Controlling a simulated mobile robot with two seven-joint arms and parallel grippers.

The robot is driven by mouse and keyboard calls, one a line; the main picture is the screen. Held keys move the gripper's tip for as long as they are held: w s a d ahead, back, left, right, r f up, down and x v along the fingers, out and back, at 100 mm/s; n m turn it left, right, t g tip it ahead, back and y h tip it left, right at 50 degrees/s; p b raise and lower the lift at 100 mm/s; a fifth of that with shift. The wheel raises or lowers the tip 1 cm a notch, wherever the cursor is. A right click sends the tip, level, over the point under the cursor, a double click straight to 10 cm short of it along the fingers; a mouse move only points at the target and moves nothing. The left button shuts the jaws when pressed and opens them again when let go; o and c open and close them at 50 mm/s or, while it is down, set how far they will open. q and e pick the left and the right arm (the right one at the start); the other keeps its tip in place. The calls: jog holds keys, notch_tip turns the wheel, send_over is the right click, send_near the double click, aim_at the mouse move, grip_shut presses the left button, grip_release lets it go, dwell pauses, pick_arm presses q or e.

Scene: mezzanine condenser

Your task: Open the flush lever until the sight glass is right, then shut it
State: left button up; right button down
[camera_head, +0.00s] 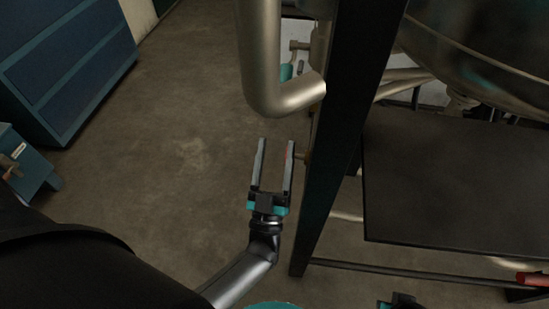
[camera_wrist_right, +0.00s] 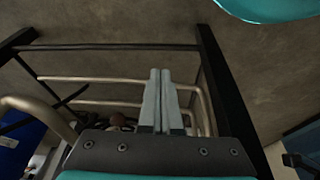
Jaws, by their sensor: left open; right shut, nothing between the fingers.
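My left gripper (camera_head: 276,146) is open in the head view, its two fingers pointing up the picture just left of a dark upright post. A small red piece (camera_head: 289,151) shows at its right finger, beside a short brass-coloured stub (camera_head: 303,156) at the post. It may be part of the flush lever, but I cannot tell, nor whether the finger touches it. I cannot make out the sight glass. My right gripper (camera_wrist_right: 159,80) is shut and empty in the right wrist view, its fingers in front of metal pipes.
A teal-handled fitting (camera_head: 287,72) is partly hidden behind the pipe. A dark flat panel (camera_head: 450,185) lies right. A blue cabinet (camera_head: 70,65) stands left; open floor (camera_head: 175,140) lies between.

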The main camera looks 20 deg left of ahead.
pick_arm(q)
jog(key=shift+v, duration=0.9)
jog(key=shift+c, duration=0.3)
